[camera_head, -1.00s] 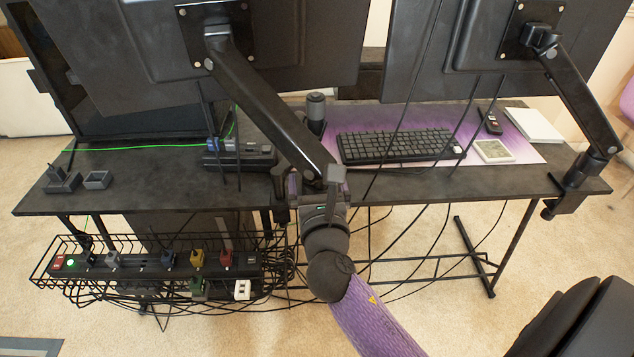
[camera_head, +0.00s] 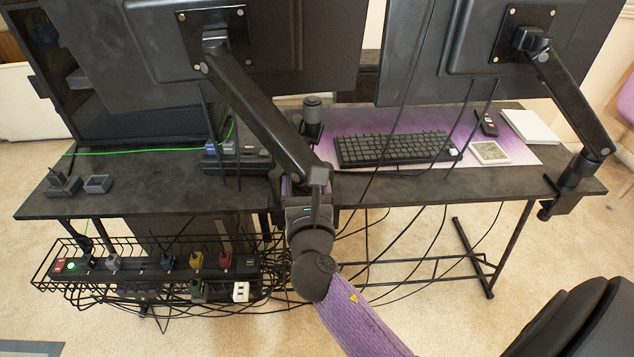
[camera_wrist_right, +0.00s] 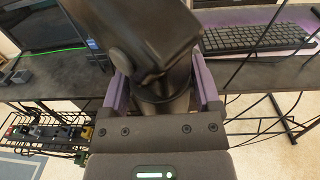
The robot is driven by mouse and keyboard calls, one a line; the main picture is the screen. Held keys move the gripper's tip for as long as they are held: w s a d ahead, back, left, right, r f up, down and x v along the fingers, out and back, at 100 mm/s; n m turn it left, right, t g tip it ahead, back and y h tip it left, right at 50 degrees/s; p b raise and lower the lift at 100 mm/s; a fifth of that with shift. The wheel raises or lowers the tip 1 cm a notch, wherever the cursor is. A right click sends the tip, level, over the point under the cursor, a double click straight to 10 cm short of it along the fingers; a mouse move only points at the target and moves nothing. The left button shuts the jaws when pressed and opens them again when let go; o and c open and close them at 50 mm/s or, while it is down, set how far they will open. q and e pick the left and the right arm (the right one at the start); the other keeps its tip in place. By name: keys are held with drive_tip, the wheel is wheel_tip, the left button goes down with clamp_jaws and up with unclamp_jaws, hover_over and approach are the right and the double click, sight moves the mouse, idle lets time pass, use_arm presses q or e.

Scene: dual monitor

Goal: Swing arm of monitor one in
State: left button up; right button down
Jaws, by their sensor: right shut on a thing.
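Two monitors are seen from behind in the head view: the left monitor (camera_head: 130,60) and the right monitor (camera_head: 450,75). The left monitor's black arm (camera_head: 260,115) slopes down and right to the desk edge. My right gripper (camera_head: 312,188) is at the lower end of this arm. In the wrist view its purple fingers (camera_wrist_right: 163,90) stand on both sides of the arm's lower joint (camera_wrist_right: 140,50), shut on it. The right monitor's arm (camera_head: 575,100) is free, clamped at the desk's right end. Which monitor is monitor one cannot be told. My left gripper is not in view.
The black desk (camera_head: 150,190) holds a keyboard (camera_head: 395,148), a microphone (camera_head: 312,118) and small items. A wire cable tray (camera_head: 60,270) with plugs hangs below. Loose cables hang by the gripper. A dark chair (camera_head: 580,325) is at bottom right.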

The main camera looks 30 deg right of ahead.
drive_tip(key=shift+m+g+h, duration=0.5)
drive_tip(key=shift+m+h, duration=0.1)
drive_tip(key=shift+h, duration=0.2)
drive_tip(key=w+a, duration=0.1)
drive_tip(key=w, duration=0.1)
drive_tip(key=w+a, duration=0.2)
drive_tip(key=shift+b, duration=0.3)
drive_tip(key=shift+c, duration=1.3)
unclamp_jaws()
drive_tip(key=shift+o, duration=1.3)
drive_tip(key=shift+w+a, duration=0.1)
